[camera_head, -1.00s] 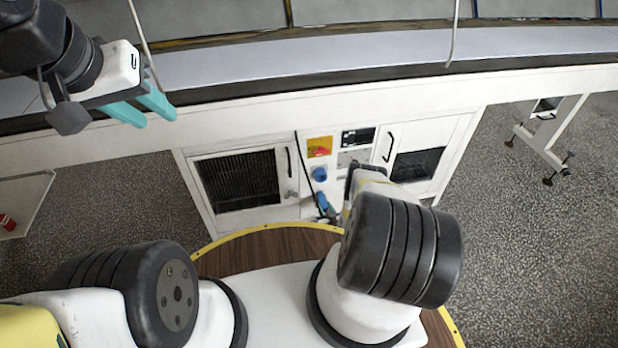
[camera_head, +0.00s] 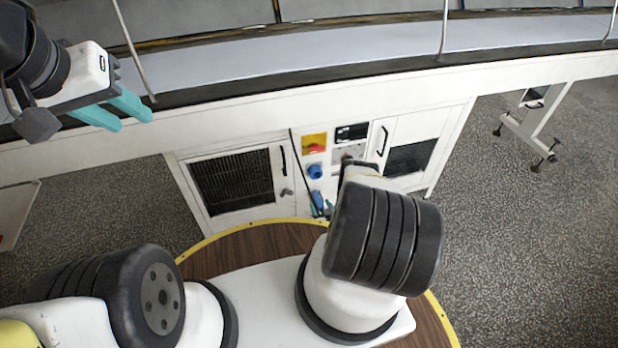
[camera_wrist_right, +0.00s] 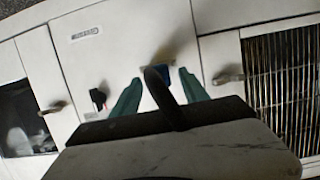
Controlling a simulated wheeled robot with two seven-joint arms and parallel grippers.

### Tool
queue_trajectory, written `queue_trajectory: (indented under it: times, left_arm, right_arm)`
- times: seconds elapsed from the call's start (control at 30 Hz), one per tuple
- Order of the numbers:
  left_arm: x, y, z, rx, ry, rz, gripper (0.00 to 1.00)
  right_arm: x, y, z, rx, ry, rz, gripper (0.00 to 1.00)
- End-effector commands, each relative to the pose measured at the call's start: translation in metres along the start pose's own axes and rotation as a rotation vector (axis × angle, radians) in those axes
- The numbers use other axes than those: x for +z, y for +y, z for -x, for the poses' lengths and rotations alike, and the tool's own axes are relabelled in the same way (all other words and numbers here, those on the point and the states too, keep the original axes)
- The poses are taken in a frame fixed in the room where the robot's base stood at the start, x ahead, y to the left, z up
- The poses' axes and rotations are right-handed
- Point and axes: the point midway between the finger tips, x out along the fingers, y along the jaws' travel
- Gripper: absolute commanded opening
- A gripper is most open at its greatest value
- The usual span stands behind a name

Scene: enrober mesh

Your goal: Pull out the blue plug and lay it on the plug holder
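The blue plug (camera_head: 317,198) is low on the white cabinet front, below a round blue fitting (camera_head: 316,171). In the right wrist view the blue plug (camera_wrist_right: 160,88) lies between the two teal fingers of my right gripper (camera_wrist_right: 160,77), with a dark cable arching from it. The fingers look apart, with a gap beside the plug. I cannot tell whether the plug sits in a socket. My right gripper also shows in the head view (camera_head: 321,209), partly behind my arm. My left gripper (camera_head: 126,113) is open and empty, high at the left. I cannot identify the plug holder.
A red switch on a yellow plate (camera_head: 314,144) is above the blue fitting. A black cable (camera_head: 298,160) runs down the panel. A grille door (camera_head: 235,182) is to the left. The long white conveyor body (camera_head: 230,115) overhangs the cabinet.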

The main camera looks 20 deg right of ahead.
Motion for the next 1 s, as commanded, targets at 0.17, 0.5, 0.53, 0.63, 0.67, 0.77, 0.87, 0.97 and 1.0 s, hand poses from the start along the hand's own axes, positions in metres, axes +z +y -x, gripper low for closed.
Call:
queue_trajectory:
  times: [0.17,0.5,0.53,0.63,0.67,0.77,0.87,0.97,1.0]
  left_arm:
    - [0.0,0.0,0.0,0.0,0.0,0.0,0.36]
    - [0.0,0.0,0.0,0.0,0.0,0.0,0.36]
    - [0.0,0.0,0.0,0.0,0.0,0.0,0.36]
    - [0.0,0.0,0.0,0.0,0.0,0.0,0.36]
    - [0.0,0.0,0.0,0.0,0.0,0.0,0.36]
    - [0.0,0.0,0.0,0.0,0.0,0.0,0.36]
    - [0.0,0.0,0.0,0.0,0.0,0.0,0.36]
    - [0.0,0.0,0.0,0.0,0.0,0.0,0.36]
    - [0.0,0.0,0.0,0.0,0.0,0.0,0.36]
  right_arm:
    - [0.0,0.0,0.0,0.0,-0.001,0.0,0.54]
    - [0.002,-0.001,0.024,-0.001,-0.007,-0.002,0.54]
    - [0.002,0.0,0.029,0.0,-0.006,-0.002,0.54]
    - [0.002,0.0,0.047,0.0,-0.006,-0.001,0.54]
    - [0.001,0.0,0.052,0.0,-0.005,-0.002,0.54]
    - [0.002,0.0,0.066,0.0,-0.005,-0.002,0.54]
    - [0.001,0.0,0.074,0.0,-0.003,0.0,0.54]
    - [0.001,0.0,0.078,0.0,-0.002,0.0,0.54]
    - [0.0,0.0,0.078,0.0,-0.001,0.001,0.54]
